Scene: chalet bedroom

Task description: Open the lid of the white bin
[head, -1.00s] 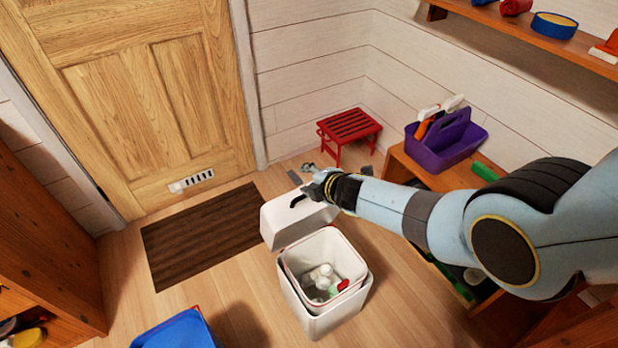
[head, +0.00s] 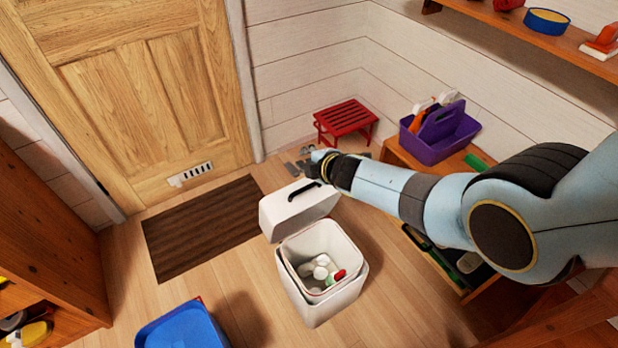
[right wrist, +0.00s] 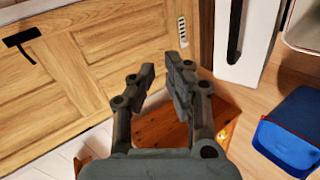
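The white bin (head: 318,299) stands on the wooden floor with its inner liner and contents in view. Its white lid (head: 290,222) is open, tilted back on the side toward the door. The lid's black handle (head: 303,191) faces up. In the right wrist view the lid (right wrist: 238,62) and handle (right wrist: 235,38) show at the upper right. My right gripper (head: 300,165) is above and beyond the lid, apart from the handle. In the right wrist view its fingers (right wrist: 160,70) are parted with nothing between them. My left gripper is not in view.
A wooden door (head: 130,90) and brown mat (head: 205,228) lie to the left. A red stool (head: 346,118) stands behind the gripper. A purple caddy (head: 440,135) sits on a wooden unit at right. A blue container (head: 182,330) is in front. Several small bottles lie inside the bin.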

